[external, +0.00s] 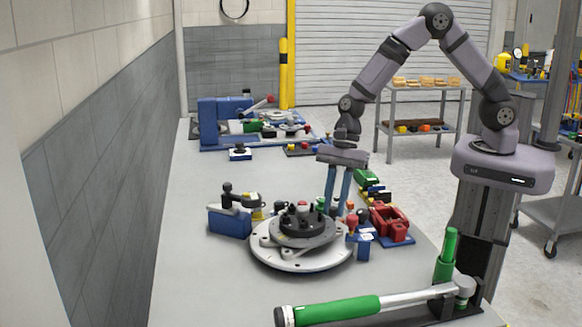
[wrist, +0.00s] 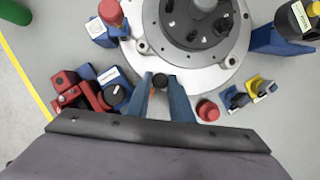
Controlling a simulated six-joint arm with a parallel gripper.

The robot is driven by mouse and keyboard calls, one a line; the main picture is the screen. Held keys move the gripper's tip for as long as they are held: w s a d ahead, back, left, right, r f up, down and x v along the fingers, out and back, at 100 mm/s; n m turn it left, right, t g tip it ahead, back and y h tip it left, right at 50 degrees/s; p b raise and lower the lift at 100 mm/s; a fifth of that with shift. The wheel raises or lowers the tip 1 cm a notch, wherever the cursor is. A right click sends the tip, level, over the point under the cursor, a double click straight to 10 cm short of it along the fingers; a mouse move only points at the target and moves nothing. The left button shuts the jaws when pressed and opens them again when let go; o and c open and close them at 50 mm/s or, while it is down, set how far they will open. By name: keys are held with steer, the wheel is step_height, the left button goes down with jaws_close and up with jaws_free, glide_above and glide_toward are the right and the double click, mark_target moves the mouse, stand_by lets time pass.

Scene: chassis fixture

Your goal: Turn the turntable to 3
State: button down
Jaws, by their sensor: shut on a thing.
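The turntable has a round pale base plate (external: 285,262) and a darker grey hub (external: 303,241) with black knobs on top. In the wrist view the pale plate (wrist: 187,75) and dark hub (wrist: 190,40) fill the top middle; small pale marks on the hub are too small to read surely. My gripper (external: 337,208) points down at the turntable's right edge. In the wrist view my gripper (wrist: 160,84) is shut on a small black knob (wrist: 160,80) at the plate's near rim. How the knob joins the turntable is hidden.
A red clamp (external: 390,222) and blue block with red knob (external: 363,247) stand close at right. A blue block with a black lever (external: 230,220) stands at left. A green-handled torque wrench (external: 340,309) lies in front. Bare bench (external: 190,275) lies left.

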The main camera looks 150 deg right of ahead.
steer(key=shift+w+a+r+m+h, duration=0.1)
steer(key=shift+w+a+m+h, duration=0.15)
steer(key=shift+a+m, duration=0.45)
steer(key=c, duration=1.6)
jaws_free()
steer(key=shift+v, duration=3.65)
steer(key=shift+s, duration=0.1)
